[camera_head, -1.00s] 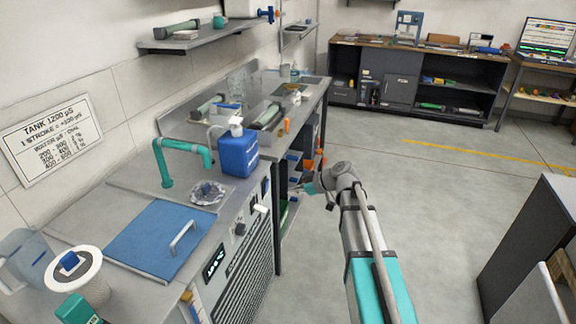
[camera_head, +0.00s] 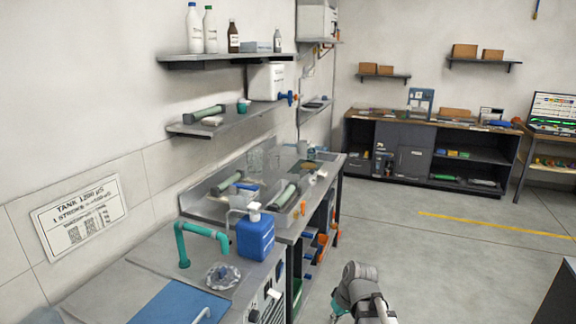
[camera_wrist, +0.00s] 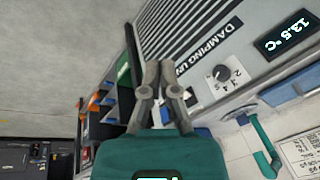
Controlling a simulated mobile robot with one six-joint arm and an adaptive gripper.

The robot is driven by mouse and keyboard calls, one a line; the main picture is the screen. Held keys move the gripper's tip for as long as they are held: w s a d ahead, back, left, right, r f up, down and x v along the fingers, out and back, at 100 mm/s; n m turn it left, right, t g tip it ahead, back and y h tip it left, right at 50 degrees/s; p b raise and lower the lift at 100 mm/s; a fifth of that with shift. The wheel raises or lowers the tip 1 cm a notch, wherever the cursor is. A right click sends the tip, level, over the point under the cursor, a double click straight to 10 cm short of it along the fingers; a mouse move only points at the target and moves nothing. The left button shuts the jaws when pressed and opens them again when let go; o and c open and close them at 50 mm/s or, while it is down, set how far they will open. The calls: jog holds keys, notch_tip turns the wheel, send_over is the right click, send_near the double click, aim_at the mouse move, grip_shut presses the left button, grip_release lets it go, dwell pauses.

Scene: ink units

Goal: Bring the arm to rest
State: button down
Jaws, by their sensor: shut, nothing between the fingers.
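My gripper (camera_wrist: 158,66) shows in the wrist view, its two grey fingers close together with nothing between them. In that view it is in front of the damping unit's grey louvred front (camera_wrist: 190,28), which has a dial and a lit temperature display. In the head view my arm (camera_head: 358,290) shows only at the bottom edge, right of the bench, with most of it cut off by the frame. I cannot make out the fingers there.
The long bench holds a blue jug (camera_head: 256,238), a teal tap (camera_head: 200,229) and a blue lid (camera_head: 178,305). Wall shelves (camera_head: 222,58) hold bottles. A dark cabinet (camera_head: 415,160) stands at the back. The floor (camera_head: 440,250) right of my arm is clear.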

jog(key=s+d+r+m+h+p, duration=0.2)
jog(key=s+d+m+h, duration=0.1)
jog(key=s, duration=0.3)
jog(key=shift+d+r+m+g, duration=0.15)
jog(key=shift+d+m+g, duration=0.25)
jog(key=shift+d+m, duration=0.2)
jog(key=c, duration=0.6)
grip_release()
jog(key=shift+c, duration=0.2)
jog(key=shift+o, duration=1)
jog(key=shift+w+a, duration=0.15)
jog(key=shift+w, duration=0.1)
jog(key=shift+o, duration=0.2)
jog(key=w+a+n+y, duration=0.1)
jog(key=w+a+n, duration=0.2)
jog(key=w, duration=0.3)
jog(key=w+a+n+t+y, duration=0.1)
jog(key=w+a+n, duration=0.2)
jog(key=w, duration=0.4)
jog(key=shift+a+f+n+b, duration=0.4)
jog(key=shift+a+b, duration=0.05)
jog(key=shift+a, duration=0.05)
jog(key=w+a+n+y, duration=0.2)
jog(key=w+a+n, duration=0.4)
jog(key=w, duration=0.5)
jog(key=shift+a+r+n+t+b, duration=0.15)
jog(key=shift+a+n+t+b, duration=0.25)
jog(key=shift+a, duration=0.85)
